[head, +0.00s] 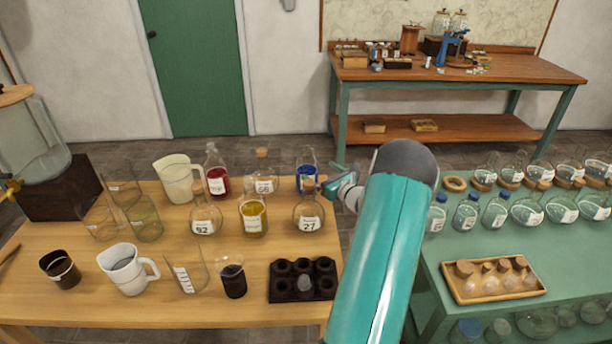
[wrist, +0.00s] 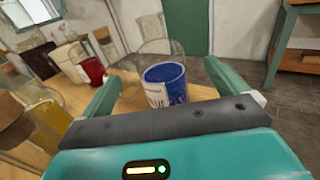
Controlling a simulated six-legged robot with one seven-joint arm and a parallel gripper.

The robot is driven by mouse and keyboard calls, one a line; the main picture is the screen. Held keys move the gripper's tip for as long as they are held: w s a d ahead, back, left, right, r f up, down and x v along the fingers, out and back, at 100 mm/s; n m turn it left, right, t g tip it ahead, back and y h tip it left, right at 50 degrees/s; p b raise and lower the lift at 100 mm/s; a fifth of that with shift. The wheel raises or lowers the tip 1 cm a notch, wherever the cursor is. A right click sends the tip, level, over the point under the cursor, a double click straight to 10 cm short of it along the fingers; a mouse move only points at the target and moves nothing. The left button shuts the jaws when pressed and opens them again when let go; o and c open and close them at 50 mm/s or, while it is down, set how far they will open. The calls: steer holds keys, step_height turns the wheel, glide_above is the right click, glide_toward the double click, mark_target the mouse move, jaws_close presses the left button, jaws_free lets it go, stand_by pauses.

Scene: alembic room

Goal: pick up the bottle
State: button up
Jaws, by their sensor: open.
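A clear glass bottle with blue liquid (head: 307,178) and a white label stands upright at the back right of the wooden table. In the wrist view the blue bottle (wrist: 166,84) appears in the gap between my fingers, its upper part faint clear glass. My gripper (head: 335,180) is open just right of this bottle in the head view; its two fingers also show in the wrist view (wrist: 160,72). Whether either finger touches the glass cannot be told. Other bottles nearby hold red liquid (head: 217,180) and yellow liquid (head: 253,220).
A clear flask marked 27 (head: 308,215) stands in front of the blue bottle. A dark holder (head: 303,281), a white mug (head: 127,270) and several beakers share the wooden table. A green table (head: 480,250) with several bottles stands to the right. Floor shows between the tables.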

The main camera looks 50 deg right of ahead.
mark_target(307, 167)
step_height(307, 167, down, 2)
steer(key=shift+a, duration=0.1)
steer(key=shift+w+f, duration=0.2)
steer(key=x, duration=0.7)
steer(key=shift+w, duration=0.1)
steer(key=shift+r, duration=0.1)
steer(key=shift+c, duration=0.2)
steer(key=c, duration=1.6)
steer(key=shift+r, duration=0.3)
steer(key=shift+r, duration=4.7)
